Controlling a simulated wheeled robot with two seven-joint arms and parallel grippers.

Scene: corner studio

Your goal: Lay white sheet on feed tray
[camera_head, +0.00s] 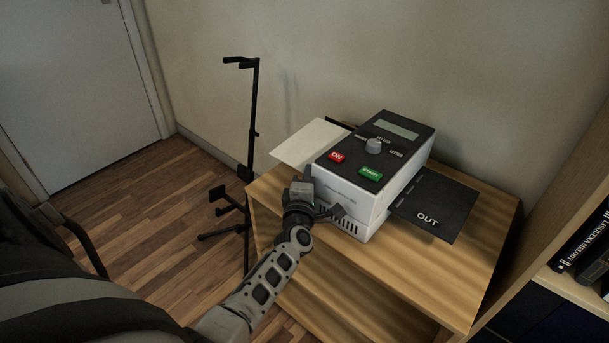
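The white sheet (310,142) lies flat at the left side of the machine (372,165), partly out past the table's left edge. A thin dark strip (342,123) shows at the sheet's far right corner; it looks like part of the feed tray, the rest of which is hidden under the sheet. My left gripper (324,194) is at the machine's front left corner, in front of the sheet and apart from it. Its fingers look spread, with nothing seen between them. My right gripper is not in view.
The machine has a red ON button (337,157), a green START button (370,173) and a dark OUT tray (437,205) on its right. It stands on a wooden table (420,265). A black stand (252,130) rises left of the table. A bookshelf (575,285) is at right.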

